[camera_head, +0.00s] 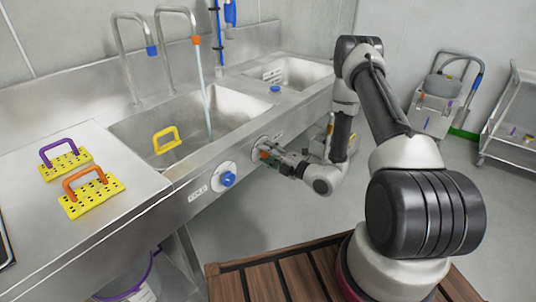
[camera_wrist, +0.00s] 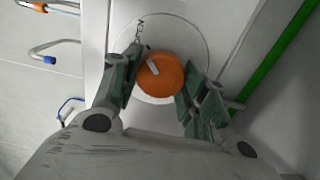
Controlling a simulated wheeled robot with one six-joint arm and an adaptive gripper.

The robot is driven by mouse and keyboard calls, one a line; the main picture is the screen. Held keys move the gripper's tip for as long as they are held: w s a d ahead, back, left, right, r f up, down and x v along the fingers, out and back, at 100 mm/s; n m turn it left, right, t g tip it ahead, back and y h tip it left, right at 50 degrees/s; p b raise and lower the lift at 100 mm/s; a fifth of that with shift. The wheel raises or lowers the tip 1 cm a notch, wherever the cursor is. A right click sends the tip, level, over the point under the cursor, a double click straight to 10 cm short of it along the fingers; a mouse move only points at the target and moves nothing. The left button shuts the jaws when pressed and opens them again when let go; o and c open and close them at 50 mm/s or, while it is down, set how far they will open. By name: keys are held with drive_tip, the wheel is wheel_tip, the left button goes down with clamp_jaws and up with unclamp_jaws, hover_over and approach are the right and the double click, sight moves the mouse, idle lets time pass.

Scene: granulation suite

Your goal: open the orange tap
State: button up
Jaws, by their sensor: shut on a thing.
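The orange tap knob (camera_wrist: 165,79) sits on a round white dial plate (camera_wrist: 190,35) marked with lettering that seems to read OPEN. A white pointer line shows on the knob. My gripper (camera_wrist: 160,82) has its two fingers either side of the knob and is shut on it. In the head view my gripper (camera_head: 268,155) is at the sink's front panel and mostly hides the knob. The orange-tipped spout (camera_head: 195,40) stands over the sink basin (camera_head: 235,115), and a stream of water (camera_head: 206,100) runs from it down into the basin.
A blue knob (camera_head: 228,179) is on the same panel to the left. A blue-tipped spout (camera_head: 151,50) shows no stream. Yellow perforated holders (camera_head: 95,197) with handles sit on the left counter. A trolley (camera_head: 515,125) stands right. A wooden platform (camera_head: 290,275) is below.

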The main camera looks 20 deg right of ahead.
drive_tip(key=o, duration=1)
drive_tip(key=shift+o, duration=0.2)
drive_tip(key=v, duration=1.2)
